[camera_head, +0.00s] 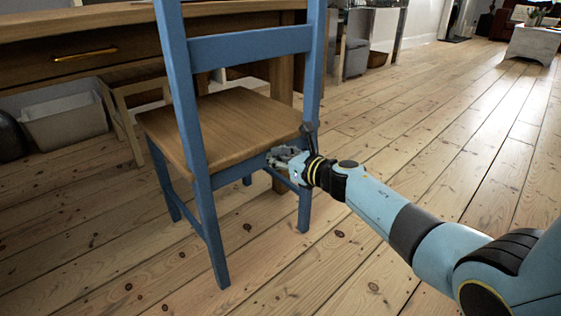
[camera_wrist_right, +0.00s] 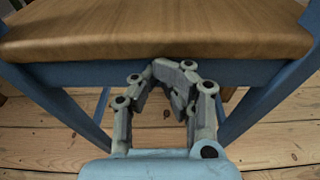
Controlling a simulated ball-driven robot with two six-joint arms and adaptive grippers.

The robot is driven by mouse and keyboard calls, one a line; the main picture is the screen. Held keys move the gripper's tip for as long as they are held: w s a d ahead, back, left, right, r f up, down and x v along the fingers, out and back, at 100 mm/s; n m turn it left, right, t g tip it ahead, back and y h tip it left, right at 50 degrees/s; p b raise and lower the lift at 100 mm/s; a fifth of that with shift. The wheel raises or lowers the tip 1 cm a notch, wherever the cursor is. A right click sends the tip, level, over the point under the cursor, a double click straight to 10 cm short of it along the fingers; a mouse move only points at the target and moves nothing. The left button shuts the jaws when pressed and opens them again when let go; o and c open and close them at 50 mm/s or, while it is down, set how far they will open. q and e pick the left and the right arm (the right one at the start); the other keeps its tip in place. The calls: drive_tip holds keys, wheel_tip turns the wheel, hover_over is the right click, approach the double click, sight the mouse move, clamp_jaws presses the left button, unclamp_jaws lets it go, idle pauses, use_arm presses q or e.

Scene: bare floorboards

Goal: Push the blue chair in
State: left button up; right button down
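The blue chair (camera_head: 205,122) with a wooden seat stands upright in front of a wooden desk (camera_head: 75,50), its backrest toward me. My right gripper (camera_head: 278,158) is at the chair's rear edge, just below the seat, between the back posts. In the right wrist view, the blue chair's seat edge (camera_wrist_right: 160,35) spans the top, and my right gripper (camera_wrist_right: 175,85) is up against the blue rail under it. Its fingers bend inward with their tips close together, partly hidden by each other. I cannot tell whether they touch the rail. My left gripper is not in view.
A grey bin (camera_head: 65,120) stands under the desk at the left, beside a wooden frame. A dark round object (camera_head: 12,138) is at the far left. Bare floorboards (camera_head: 420,130) are clear to the right. A white table (camera_head: 530,42) is far back at the right.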

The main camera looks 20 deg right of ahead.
sight(269, 151)
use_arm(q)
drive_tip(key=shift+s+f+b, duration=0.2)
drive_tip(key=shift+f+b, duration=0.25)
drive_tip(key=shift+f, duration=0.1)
use_arm(e)
drive_tip(key=shift+w+a+r, duration=0.1)
drive_tip(key=shift+w+a, duration=0.25)
drive_tip(key=shift+w, duration=0.4)
drive_tip(key=shift+w+a+r, duration=0.1)
drive_tip(key=shift+w+a, duration=0.2)
drive_tip(key=shift+w, duration=0.45)
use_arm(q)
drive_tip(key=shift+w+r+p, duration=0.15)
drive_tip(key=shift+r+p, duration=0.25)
use_arm(e)
drive_tip(key=shift+s+d+f, duration=0.1)
drive_tip(key=shift+s+d, duration=0.2)
drive_tip(key=shift+s, duration=0.45)
drive_tip(key=shift+s+d+f, duration=0.1)
drive_tip(key=shift+s+d, duration=0.2)
drive_tip(key=shift+s, duration=0.4)
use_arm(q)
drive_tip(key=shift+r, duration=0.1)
use_arm(e)
drive_tip(key=shift+r, duration=0.1)
